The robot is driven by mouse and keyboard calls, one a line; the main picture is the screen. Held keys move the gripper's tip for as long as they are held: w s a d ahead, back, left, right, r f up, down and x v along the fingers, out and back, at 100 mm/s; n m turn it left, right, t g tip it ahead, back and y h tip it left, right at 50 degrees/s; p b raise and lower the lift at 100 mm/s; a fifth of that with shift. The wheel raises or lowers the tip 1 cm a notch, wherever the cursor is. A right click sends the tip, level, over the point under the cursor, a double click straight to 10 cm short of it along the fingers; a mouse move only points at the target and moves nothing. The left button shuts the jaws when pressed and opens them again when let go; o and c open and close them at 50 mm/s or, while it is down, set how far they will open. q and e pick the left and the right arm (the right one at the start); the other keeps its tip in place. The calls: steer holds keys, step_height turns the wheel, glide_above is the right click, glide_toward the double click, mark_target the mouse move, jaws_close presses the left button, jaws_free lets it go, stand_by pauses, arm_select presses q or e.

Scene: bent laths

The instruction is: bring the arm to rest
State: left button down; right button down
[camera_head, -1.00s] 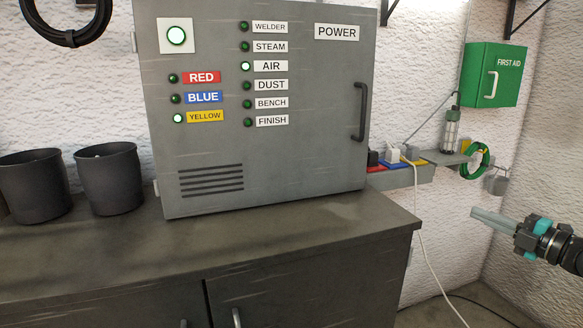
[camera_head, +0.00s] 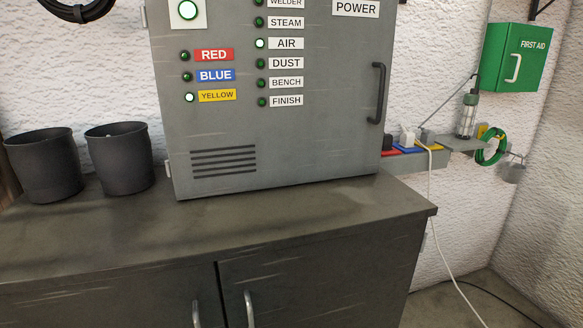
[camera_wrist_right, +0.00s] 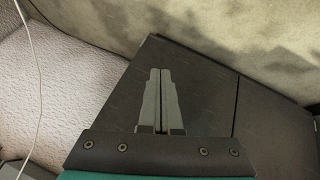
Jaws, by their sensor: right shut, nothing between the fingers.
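My right gripper (camera_wrist_right: 160,72) shows in the right wrist view, its two grey fingers shut together with nothing between them. Behind the fingers in that view is the dark cabinet (camera_wrist_right: 205,80). No gripper or arm shows in the head view. My left gripper is in neither view.
A grey power box (camera_head: 270,130) stands on the dark cabinet (camera_head: 110,240), its air and yellow lamps lit. Two black pots (camera_head: 42,165) stand at the left. A shelf with plugs (camera_head: 408,140) and a white cable (camera_head: 436,225) are right of the box. A first aid box (camera_head: 515,58) hangs at right.

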steer(key=s+a+f+m+g, duration=0.1)
steer(key=s+a+f+g, duration=0.1)
steer(key=s, duration=0.5)
steer(key=s+a+f+m+g, duration=0.1)
steer(key=s+a+f+g, duration=0.1)
steer(key=s, duration=0.6)
steer(key=s+a+f+m+g, duration=0.1)
steer(key=s+a, duration=0.3)
steer(key=s, duration=0.4)
steer(key=shift+s+a+f+g, duration=0.15)
steer(key=shift+a+f+g, duration=0.25)
steer(key=shift+f, duration=0.3)
